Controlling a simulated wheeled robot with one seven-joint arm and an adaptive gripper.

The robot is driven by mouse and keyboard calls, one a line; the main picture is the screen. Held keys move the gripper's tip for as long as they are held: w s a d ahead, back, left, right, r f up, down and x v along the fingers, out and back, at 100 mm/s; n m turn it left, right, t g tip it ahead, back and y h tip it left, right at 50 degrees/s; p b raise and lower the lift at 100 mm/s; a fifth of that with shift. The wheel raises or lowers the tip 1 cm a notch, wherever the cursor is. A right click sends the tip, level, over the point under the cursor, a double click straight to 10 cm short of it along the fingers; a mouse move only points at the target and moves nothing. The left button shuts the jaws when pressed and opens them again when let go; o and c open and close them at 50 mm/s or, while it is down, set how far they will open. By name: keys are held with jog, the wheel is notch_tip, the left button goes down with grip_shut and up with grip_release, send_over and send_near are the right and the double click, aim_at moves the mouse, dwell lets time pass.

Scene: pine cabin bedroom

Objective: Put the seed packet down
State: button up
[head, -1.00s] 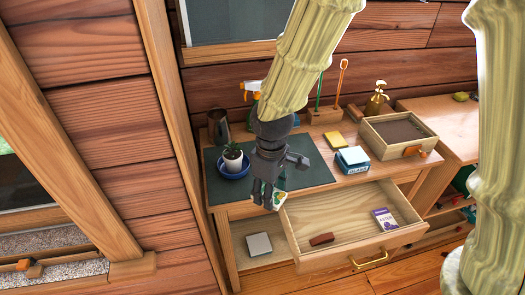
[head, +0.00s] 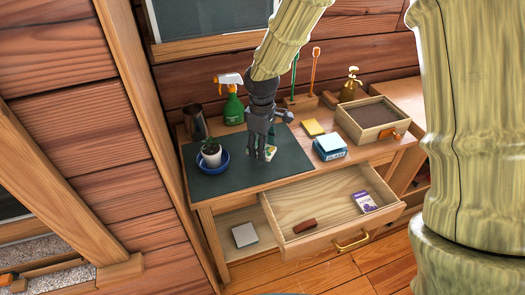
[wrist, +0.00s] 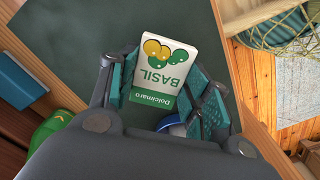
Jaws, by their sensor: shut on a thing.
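The seed packet (wrist: 160,72) is white and green, printed "BASIL" with yellow and green dots. It sits between the two fingers of my gripper (wrist: 158,88) in the wrist view, and the fingers are shut on it. In the head view my gripper (head: 262,152) points down over the dark green mat (head: 215,178) on the desk, and only a small part of the packet (head: 271,152) shows beside the fingers. I cannot tell whether the packet touches the mat.
A blue-and-white box (head: 329,148) and a wooden tray (head: 390,132) are right. The open drawer (head: 335,199) juts out below, holding a purple packet (head: 364,202).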

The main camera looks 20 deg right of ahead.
jog(key=shift+w+d, duration=0.3)
jog(key=shift+w, duration=0.1)
jog(key=shift+f, duration=1.8)
jog(key=shift+f, duration=0.15)
jog(key=o, duration=0.8)
jog(key=shift+o, duration=0.2)
notch_tip(320, 180, up, 12)
jog(key=shift+r, duration=0.15)
